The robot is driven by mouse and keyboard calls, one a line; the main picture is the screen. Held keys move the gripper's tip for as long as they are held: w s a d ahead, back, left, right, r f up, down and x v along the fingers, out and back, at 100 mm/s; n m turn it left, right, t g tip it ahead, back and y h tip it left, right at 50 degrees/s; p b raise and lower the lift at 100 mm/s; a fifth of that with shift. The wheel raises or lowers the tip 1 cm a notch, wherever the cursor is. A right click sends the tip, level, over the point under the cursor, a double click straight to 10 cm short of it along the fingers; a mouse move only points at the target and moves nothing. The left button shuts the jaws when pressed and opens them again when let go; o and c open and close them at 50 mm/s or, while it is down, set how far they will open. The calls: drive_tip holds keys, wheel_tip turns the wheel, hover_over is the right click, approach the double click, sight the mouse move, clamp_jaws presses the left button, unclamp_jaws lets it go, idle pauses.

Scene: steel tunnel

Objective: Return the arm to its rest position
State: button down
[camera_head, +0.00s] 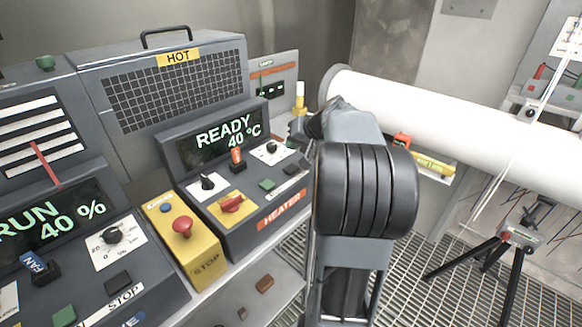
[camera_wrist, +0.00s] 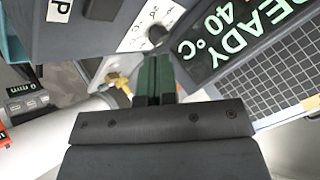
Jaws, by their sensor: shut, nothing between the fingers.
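My gripper (camera_wrist: 156,75) shows in the wrist view with its narrow fingers together and nothing between them. It points toward the heater panel, whose display (camera_wrist: 232,30) reads READY 40 °C. I cannot tell the gap between fingertips and panel. In the head view my arm stands folded in the middle, right of the heater unit (camera_head: 240,190), and its black joint housing hides what is behind. The gripper itself is mostly hidden there. The heater display (camera_head: 225,133) reads READY 40 °C in that view too.
Left stand a fan panel reading RUN 40 % (camera_head: 50,215) and a yellow box with a red stop button (camera_head: 182,226). A thick white pipe (camera_head: 450,120) runs across the right. A black tripod (camera_head: 510,240) stands on the grated floor (camera_head: 455,300), which has free room.

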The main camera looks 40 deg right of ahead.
idle(0.8)
drive_tip(key=shift+s+f+m, duration=0.2)
drive_tip(key=shift+f+m, duration=0.15)
drive_tip(key=shift+m, duration=0.15)
drive_tip(key=s+f, duration=0.1)
drive_tip(key=s+f+g, duration=0.1)
drive_tip(key=shift+a+f+m+g, duration=0.15)
drive_tip(key=shift+f+m+g, duration=0.15)
drive_tip(key=shift+f+m, duration=0.1)
drive_tip(key=shift+g+h, duration=0.3)
drive_tip(key=shift+g, duration=0.5)
drive_tip(key=s+a+f, duration=0.2)
drive_tip(key=a, duration=0.1)
drive_tip(key=shift+s, duration=0.4)
drive_tip(key=s+a+n+h, duration=0.1)
drive_tip(key=s+a+n, duration=0.2)
drive_tip(key=s+a, duration=0.3)
drive_tip(key=s+a+n+g+h, duration=0.1)
drive_tip(key=s+a+n, duration=0.3)
drive_tip(key=a, duration=1)
drive_tip(key=shift+s+a+f+n, duration=0.3)
drive_tip(key=shift+s+f, duration=0.15)
drive_tip(key=shift+s, duration=0.8)
drive_tip(key=c, duration=1.8)
unclamp_jaws()
